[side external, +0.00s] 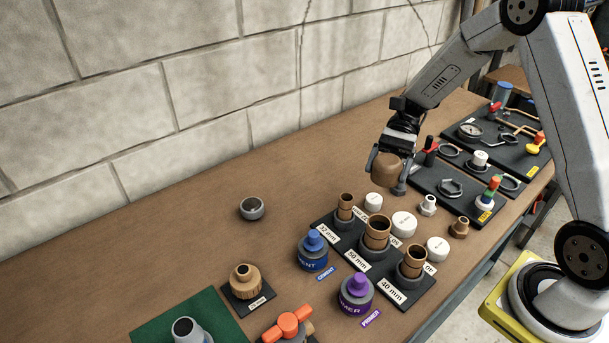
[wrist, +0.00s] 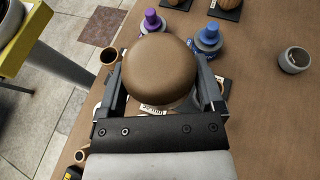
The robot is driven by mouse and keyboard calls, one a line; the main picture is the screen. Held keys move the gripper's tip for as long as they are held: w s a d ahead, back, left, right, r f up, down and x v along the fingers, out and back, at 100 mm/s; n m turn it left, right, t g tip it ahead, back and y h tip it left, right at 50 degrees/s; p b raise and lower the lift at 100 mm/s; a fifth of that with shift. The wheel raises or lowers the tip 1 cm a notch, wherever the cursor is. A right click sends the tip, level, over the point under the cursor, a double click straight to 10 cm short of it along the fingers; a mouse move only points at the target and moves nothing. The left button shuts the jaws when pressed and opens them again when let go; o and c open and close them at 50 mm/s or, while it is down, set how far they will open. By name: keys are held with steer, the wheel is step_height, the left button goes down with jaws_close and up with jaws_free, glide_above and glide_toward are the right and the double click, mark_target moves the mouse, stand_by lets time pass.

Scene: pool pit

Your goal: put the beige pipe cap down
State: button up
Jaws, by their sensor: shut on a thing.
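The beige pipe cap (side external: 387,172), a rounded tan-brown cap, is held between the fingers of my gripper (side external: 386,180). It is in the air above the workbench, over the area behind the pipe stand. In the wrist view the cap (wrist: 160,68) fills the space between the two fingers of my gripper (wrist: 162,92), domed side toward the camera. It hides much of what lies below it there.
Below is a black stand (side external: 342,244) with brown fittings in sizes 32, 50 and 40 mm. White caps (side external: 404,223) sit beside it. Blue (side external: 313,251) and purple (side external: 357,292) bottles stand in front. A grey ring (side external: 251,208) lies left, with clear bench around it. Tool boards (side external: 455,184) are right.

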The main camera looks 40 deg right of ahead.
steer(key=s+d+f+n+g+h, duration=0.2)
steer(key=s+d+n+g+h, duration=0.2)
steer(key=d+n+g+h, duration=0.7)
steer(key=w+d+r+n+t+h, duration=0.35)
steer(key=n+t+h, duration=0.45)
steer(key=n+h, duration=0.45)
steer(key=w+d+r+n+t+h, duration=0.15)
steer(key=w+r+n+t, duration=0.35)
steer(key=w+n+t, duration=0.55)
step_height(320, 180, down, 11)
steer(key=m, duration=0.1)
steer(key=shift+s+r+h, duration=0.15)
steer(key=shift+s+h, duration=0.15)
steer(key=shift+h, duration=0.1)
steer(key=shift+a, duration=0.1)
steer(key=w+d+f, duration=0.1)
steer(key=w+f, duration=0.1)
steer(key=w, duration=0.2)
steer(key=w+d+f, duration=0.1)
steer(key=w+f, duration=0.2)
steer(key=w, duration=0.1)
steer(key=w+d+f, duration=0.1)
steer(key=w+f, duration=0.2)
steer(key=w, duration=0.1)
steer(key=shift+d+f, duration=0.15)
steer(key=shift+d, duration=0.2)
steer(key=shift+w+d+f, duration=0.15)
steer(key=shift+w+f, duration=0.4)
steer(key=shift+f, duration=0.05)
